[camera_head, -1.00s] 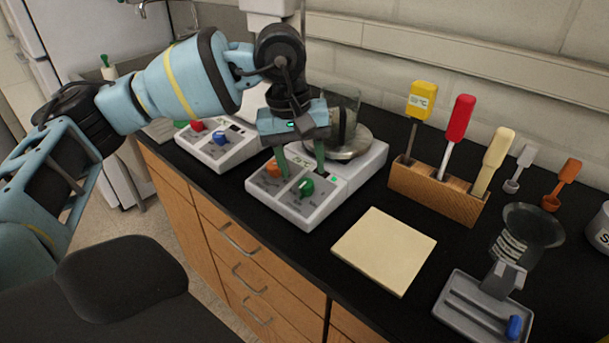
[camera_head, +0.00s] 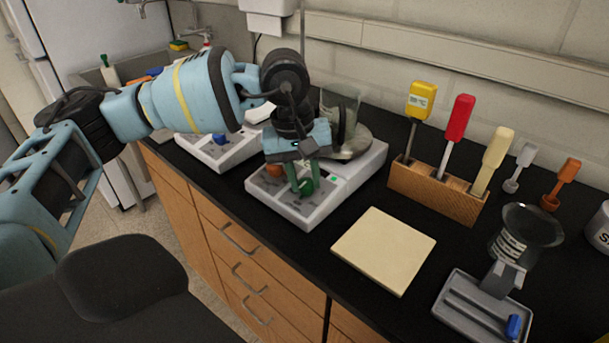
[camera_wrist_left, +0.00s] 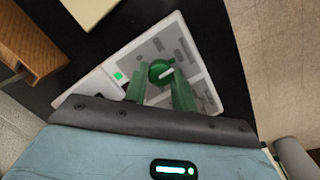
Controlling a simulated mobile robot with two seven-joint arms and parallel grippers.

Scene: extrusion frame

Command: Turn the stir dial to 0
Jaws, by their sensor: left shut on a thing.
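The hotplate stirrer (camera_head: 310,220) is a white box on the black counter with an orange dial (camera_head: 273,171) and a green dial (camera_head: 306,187) on its sloped front panel. The panel lettering is too small to read. My left gripper (camera_head: 300,180) points down at the panel, its green fingers shut on the green dial. In the left wrist view, the fingers (camera_wrist_left: 160,85) flank the green dial (camera_wrist_left: 160,69), which has a white pointer line. A green light (camera_wrist_left: 118,76) shows on the panel. My right gripper is not in view.
A glass beaker (camera_head: 340,105) stands on the stirrer's round plate. A similar white device (camera_head: 222,152) with a blue knob stands to the left. A beige pad (camera_head: 384,250), a wooden tool block (camera_head: 436,193) and a grey scale-like stand (camera_head: 484,304) are to the right.

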